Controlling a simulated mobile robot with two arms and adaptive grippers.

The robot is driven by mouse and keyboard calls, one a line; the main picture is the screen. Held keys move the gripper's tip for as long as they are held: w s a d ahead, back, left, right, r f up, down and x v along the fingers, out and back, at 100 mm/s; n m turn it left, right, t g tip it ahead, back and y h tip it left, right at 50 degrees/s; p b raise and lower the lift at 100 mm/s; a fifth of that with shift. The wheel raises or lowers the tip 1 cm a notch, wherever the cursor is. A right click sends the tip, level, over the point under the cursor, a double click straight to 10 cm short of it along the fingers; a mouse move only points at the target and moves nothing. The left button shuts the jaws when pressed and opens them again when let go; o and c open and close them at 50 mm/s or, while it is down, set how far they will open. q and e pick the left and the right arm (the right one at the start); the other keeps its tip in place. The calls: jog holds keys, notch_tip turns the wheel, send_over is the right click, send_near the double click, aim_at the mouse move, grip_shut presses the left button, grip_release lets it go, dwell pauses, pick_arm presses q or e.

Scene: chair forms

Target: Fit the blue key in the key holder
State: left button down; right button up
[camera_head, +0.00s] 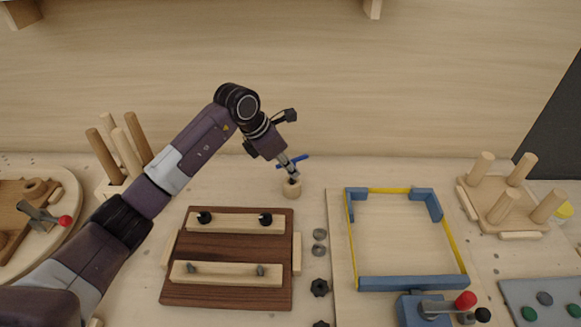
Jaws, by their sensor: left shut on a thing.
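The blue key (303,157) is a thin blue bar, seen against the pale bench at the centre of the head view. My left gripper (290,166) is shut on it, with the fingers pointing down and hiding part of it. The key holder (292,190), which I take to be the short round wooden block with a dark hole in its top, stands upright directly below the gripper. The fingertips are right over the hole; I cannot tell whether the key's lower end is inside it. My right gripper is not in view.
A dark wooden board (230,247) with pale bars and knobs lies in front, left of centre. A blue-cornered frame (413,283) with a red-knobbed clamp is at right. Peg blocks stand at left (108,188) and far right (480,207). Round parts lie between the boards.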

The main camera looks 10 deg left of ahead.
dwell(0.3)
pick_arm(q)
jog(key=shift+f+b, duration=0.3)
jog(key=c, duration=2)
grip_release()
